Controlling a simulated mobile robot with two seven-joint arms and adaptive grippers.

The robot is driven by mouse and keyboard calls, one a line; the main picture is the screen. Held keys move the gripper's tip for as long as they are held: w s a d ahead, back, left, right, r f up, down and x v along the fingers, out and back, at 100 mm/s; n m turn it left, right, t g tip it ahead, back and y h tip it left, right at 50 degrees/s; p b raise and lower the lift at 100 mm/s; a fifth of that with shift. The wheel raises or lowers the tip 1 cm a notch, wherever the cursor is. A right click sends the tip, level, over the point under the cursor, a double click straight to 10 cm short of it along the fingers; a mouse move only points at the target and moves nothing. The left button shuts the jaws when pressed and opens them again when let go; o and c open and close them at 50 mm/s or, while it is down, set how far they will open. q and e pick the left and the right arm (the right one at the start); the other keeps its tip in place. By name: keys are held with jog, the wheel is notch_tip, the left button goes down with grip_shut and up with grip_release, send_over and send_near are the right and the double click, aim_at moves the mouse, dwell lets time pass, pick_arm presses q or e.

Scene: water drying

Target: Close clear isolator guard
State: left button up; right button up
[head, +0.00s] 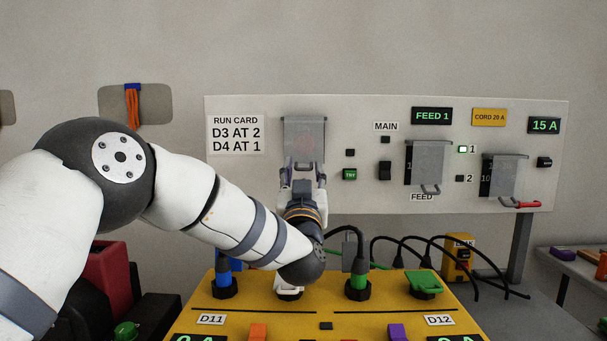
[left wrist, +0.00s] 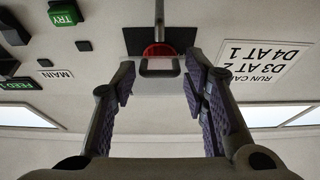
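The clear isolator guard (head: 304,128) is a grey see-through flap on the left part of the white panel, with a faint reddish round shape behind it. In the left wrist view, which is upside down, a grey handle loop (left wrist: 160,72) shows in front of a red part (left wrist: 158,50) on a dark plate (left wrist: 133,40). My left gripper (head: 303,170) is at the guard's lower end. Its fingers (left wrist: 160,62) are spread on either side of the loop, with gaps to both. I cannot tell how far the guard stands from the panel. My right gripper is out of view.
Two similar guards (head: 430,160) (head: 505,175) hang at the panel's right. A green TRY button (head: 350,174) and a MAIN switch (head: 385,172) sit beside the isolator. A yellow box (head: 270,310) with plugs and cables stands below my left arm.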

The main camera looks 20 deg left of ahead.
pick_arm(q)
grip_shut()
jog(key=shift+w+a+f+t+b, duration=0.1)
jog(key=shift+w+f+t+b, duration=0.05)
jog(key=shift+w+t+b, duration=0.25)
jog(key=shift+w+a+f+t+b, duration=0.1)
jog(key=shift+w+t+b, duration=0.2)
jog(key=shift+w+b, duration=0.1)
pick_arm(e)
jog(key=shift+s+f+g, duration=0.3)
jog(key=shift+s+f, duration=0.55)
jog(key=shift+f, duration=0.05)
pick_arm(q)
jog(key=o, duration=0.5)
grip_release()
jog(key=shift+w, duration=0.1)
jog(key=shift+o, duration=0.2)
jog(key=v, duration=0.7)
jog(key=shift+s+f, duration=0.2)
jog(key=shift+s, duration=0.05)
